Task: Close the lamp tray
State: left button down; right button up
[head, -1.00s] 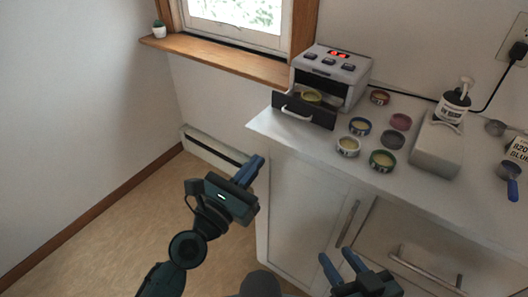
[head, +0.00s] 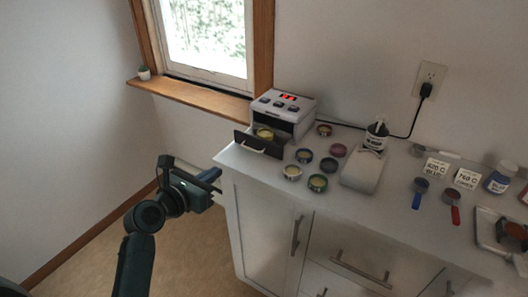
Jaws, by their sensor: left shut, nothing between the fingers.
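The lamp (head: 285,108) is a small white box with buttons and a red display, at the back left of the counter. Its dark tray (head: 241,144) is pulled out at the front and has a pale handle (head: 252,149). A yellow-filled round tin (head: 264,134) sits in the tray. My left gripper (head: 214,174) is shut and empty, left of the counter's front corner, apart from the tray and nearer to me. My right gripper is not in view.
Blue (head: 419,193) and red-handled scoops (head: 452,206) lie farther right. A window sill (head: 190,99) is behind.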

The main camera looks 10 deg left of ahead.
aim_at(250, 149)
pick_arm(q)
jog(key=b+x, duration=0.2)
jog(key=x, duration=1.2)
jog(key=shift+a+f, duration=0.1)
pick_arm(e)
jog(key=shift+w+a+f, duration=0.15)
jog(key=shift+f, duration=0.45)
